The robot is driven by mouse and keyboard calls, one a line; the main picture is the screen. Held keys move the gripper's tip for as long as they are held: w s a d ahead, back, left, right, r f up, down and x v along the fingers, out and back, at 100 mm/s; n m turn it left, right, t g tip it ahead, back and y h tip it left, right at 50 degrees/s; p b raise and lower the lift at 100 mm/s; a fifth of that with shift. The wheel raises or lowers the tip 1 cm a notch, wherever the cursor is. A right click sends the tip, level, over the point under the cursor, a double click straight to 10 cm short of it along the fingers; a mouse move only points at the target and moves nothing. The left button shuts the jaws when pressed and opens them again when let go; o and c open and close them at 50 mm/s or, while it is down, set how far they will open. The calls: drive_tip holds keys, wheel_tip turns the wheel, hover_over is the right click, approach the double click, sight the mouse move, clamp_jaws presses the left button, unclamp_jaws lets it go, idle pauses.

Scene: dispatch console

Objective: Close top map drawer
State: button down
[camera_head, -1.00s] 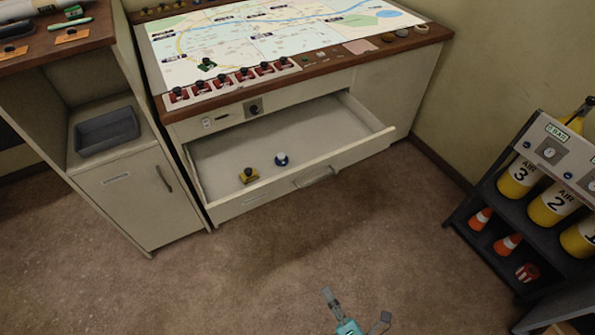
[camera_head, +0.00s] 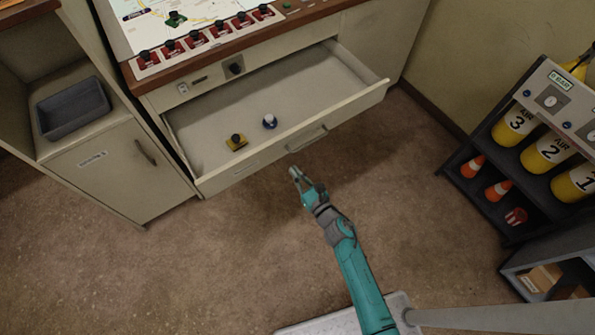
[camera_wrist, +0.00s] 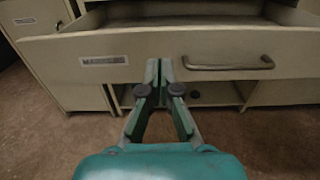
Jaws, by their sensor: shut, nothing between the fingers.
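The top map drawer (camera_head: 275,120) is pulled out of the cream cabinet under the map table. Its front panel, with a label and a bar handle (camera_head: 307,139), faces me. My gripper (camera_head: 295,173) is shut and empty, just in front of the drawer front and lower left of the handle in the head view. In the wrist view the fingertips (camera_wrist: 159,66) point at the drawer front (camera_wrist: 90,55), left of the handle (camera_wrist: 228,63). I cannot tell whether they touch it.
A side cabinet with a grey tray (camera_head: 73,107) stands to the left. A rack with numbered yellow air cylinders (camera_head: 548,153) and orange cones stands to the right. The brown floor (camera_head: 230,250) before the drawer is clear apart from my arm.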

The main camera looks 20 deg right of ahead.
sight(273, 144)
drive_tip(key=x, duration=1)
drive_tip(key=shift+w+a, duration=0.15)
drive_tip(key=shift+w, duration=0.25)
drive_tip(key=shift+w, duration=0.15)
